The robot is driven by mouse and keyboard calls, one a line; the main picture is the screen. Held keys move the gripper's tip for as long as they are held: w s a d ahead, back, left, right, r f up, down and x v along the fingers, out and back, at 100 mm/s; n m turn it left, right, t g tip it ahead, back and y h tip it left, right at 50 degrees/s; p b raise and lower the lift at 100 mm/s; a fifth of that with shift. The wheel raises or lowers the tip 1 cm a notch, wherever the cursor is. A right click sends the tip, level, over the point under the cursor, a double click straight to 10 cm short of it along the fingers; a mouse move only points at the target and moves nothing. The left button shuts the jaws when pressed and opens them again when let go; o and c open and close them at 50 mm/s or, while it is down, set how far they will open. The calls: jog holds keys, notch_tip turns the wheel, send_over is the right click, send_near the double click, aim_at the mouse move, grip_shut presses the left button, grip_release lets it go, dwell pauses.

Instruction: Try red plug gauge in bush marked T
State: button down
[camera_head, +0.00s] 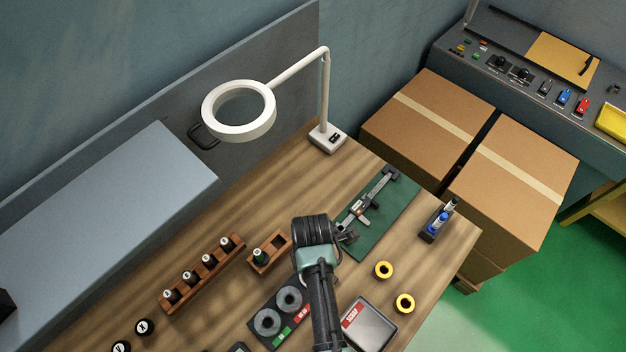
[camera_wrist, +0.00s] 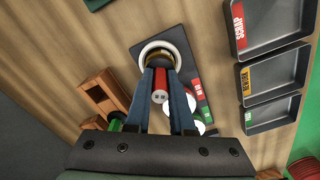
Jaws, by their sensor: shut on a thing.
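In the wrist view my gripper (camera_wrist: 161,75) is shut on the red plug gauge (camera_wrist: 160,84), whose grey end faces the camera. Its far end lies in line with a pale ring (camera_wrist: 148,48) on a dark plate; I cannot tell whether it is inside or above it. In the head view two grey rings (camera_head: 267,322) sit on this plate (camera_head: 257,338), beside red and green labels. No T is readable, so I cannot tell which bush bears it. My wrist hides the gauge in the head view. A wooden block (camera_head: 283,241) holds a green plug gauge (camera_head: 260,255) beside an empty slot.
A rack (camera_head: 214,275) holds several black pieces with white tops; two similar pieces (camera_head: 144,326) lie nearby. Two yellow rings (camera_head: 384,279) lie at right. A scrap tray (camera_head: 349,341) stands by the plate. A green mat (camera_head: 399,207) holds a caliper; a lamp (camera_head: 270,122) overhangs the bench.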

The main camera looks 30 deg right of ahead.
jog(key=shift+r+p, duration=1.6)
jog(key=shift+p, duration=0.15)
notch_tip(320, 180, up, 5)
jog(key=p, duration=0.4)
jog(key=shift+p, duration=0.3)
jog(key=shift+f, duration=0.1)
